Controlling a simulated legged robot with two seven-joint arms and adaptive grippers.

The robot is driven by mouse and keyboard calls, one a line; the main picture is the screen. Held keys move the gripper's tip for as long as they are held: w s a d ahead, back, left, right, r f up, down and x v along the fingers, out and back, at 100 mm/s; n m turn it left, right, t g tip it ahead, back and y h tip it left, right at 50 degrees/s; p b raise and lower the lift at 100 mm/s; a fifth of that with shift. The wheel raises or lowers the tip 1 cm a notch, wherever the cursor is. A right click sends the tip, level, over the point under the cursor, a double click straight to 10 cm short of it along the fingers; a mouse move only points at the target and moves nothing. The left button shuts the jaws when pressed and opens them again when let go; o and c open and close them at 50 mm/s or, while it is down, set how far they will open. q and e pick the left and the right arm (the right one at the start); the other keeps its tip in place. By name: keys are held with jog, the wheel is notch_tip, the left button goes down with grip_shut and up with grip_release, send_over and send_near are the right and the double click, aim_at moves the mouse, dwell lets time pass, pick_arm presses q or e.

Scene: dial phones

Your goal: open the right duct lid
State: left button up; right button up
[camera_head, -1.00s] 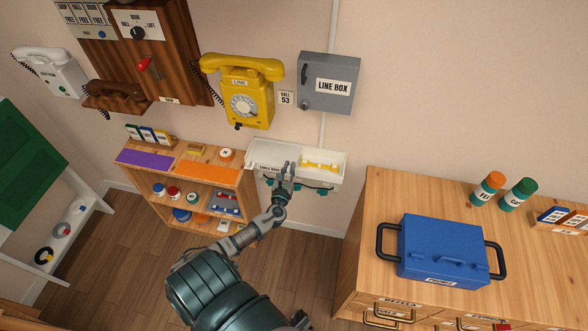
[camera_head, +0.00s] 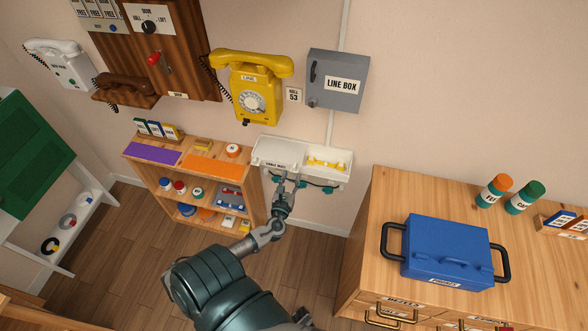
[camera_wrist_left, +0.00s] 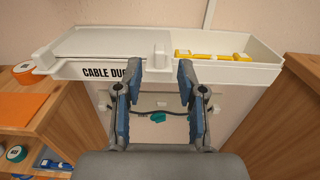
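The white cable duct (camera_head: 340,179) hangs on the wall, lettered CABLE DUCT; it also shows in the left wrist view (camera_wrist_left: 245,77). A flat white lid (camera_wrist_left: 100,43) covers its left part. Its right compartment is uncovered, with yellow pieces (camera_wrist_left: 212,56) inside. No separate lid shows over that compartment. An upright white tab (camera_wrist_left: 160,55) stands near the middle of the duct. My left gripper (camera_head: 286,180) is at the duct's front. In the left wrist view its fingers (camera_wrist_left: 159,72) are apart, with the tab between and beyond their tips. I cannot tell if they touch the duct. My right gripper is not in view.
A wooden shelf (camera_head: 212,171) stands left of the duct. A wooden cabinet (camera_head: 385,190) with a blue case (camera_head: 447,250) stands to the right. A yellow phone (camera_head: 250,88) and a grey line box (camera_head: 337,80) hang above. Dark cable with teal pieces (camera_wrist_left: 158,116) hangs below the duct.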

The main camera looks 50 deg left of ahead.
pick_arm(q)
jog(key=v, duration=0.6)
jog(key=shift+d, duration=0.15)
jog(key=shift+f, duration=0.1)
jog(key=s+d+f+n+g+h, duration=0.1)
jog(key=s+d+f+n+g, duration=0.2)
jog(key=f, duration=0.7)
jog(key=s+f+n+g+h, duration=0.25)
jog(key=s+f+n, duration=0.25)
jog(key=f, duration=0.4)
jog(key=s+d+f+n+g+h, duration=0.1)
jog(key=s+d+f+n+g, duration=0.25)
jog(key=f, duration=0.65)
jog(key=s+d+f+n+g+h, duration=0.2)
jog(key=s+d+f+n, duration=0.5)
jog(key=s, duration=0.3)
jog(key=s+d+f+n+g+h, duration=0.3)
jog(key=s+d+f+n, duration=0.5)
jog(key=s+n, duration=0.1)
jog(key=shift+s+d, duration=0.2)
jog(key=shift+s, duration=0.15)
jog(key=shift+a, duration=0.1)
